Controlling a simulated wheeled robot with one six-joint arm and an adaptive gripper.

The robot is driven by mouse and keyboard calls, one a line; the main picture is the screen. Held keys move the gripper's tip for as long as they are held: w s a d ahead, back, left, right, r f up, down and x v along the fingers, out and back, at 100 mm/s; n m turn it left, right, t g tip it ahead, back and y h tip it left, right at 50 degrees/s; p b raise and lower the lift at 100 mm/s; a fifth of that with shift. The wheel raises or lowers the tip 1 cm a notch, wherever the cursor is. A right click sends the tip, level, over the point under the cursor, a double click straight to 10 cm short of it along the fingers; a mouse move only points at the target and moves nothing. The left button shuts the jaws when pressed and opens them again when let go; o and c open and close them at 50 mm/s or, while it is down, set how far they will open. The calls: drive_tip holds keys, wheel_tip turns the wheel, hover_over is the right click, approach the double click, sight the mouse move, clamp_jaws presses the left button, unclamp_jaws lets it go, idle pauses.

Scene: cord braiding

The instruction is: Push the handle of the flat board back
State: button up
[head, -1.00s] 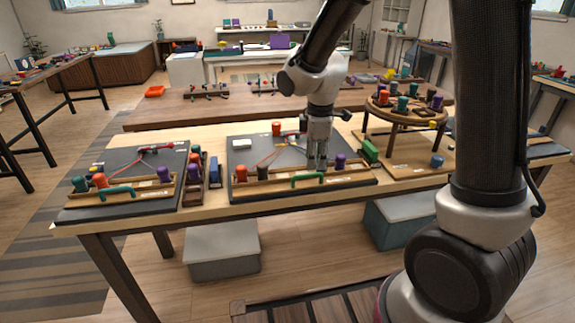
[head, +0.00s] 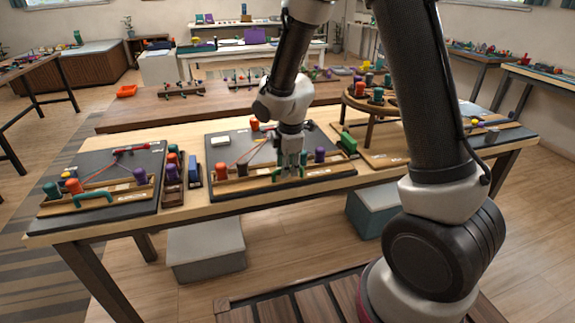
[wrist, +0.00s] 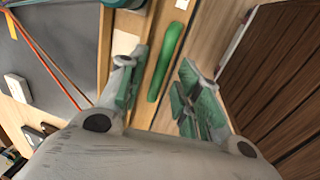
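The flat board (head: 228,150) is a dark panel in the middle of the table, with a wooden strip along its front edge. Its green handle (wrist: 166,60) is a rounded bar on that front edge. The handle also shows in the head view (head: 277,176), partly hidden by my gripper. My gripper (head: 289,168) points down over the handle. In the wrist view its green-padded fingers (wrist: 160,98) are spread apart, with the handle in line with the gap between them. I cannot tell how far above the handle they are.
Orange and purple bobbins (head: 320,155) stand along the board's strip. Another dark board (head: 100,166) with a green handle lies at the left. A round wooden stand (head: 372,104) is at the right. A narrow rack (head: 172,180) and a blue block (head: 194,173) stand between the boards.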

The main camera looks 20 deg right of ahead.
clamp_jaws()
drive_tip(key=w, duration=0.4)
drive_tip(key=shift+w, duration=0.3)
drive_tip(key=shift+w+r, duration=0.1)
drive_tip(key=shift+w, duration=0.1)
unclamp_jaws()
wheel_tip(320, 180, up, 12)
drive_tip(key=s, duration=0.2)
drive_tip(key=shift+s+f, duration=0.15)
drive_tip(key=shift+f, duration=0.05)
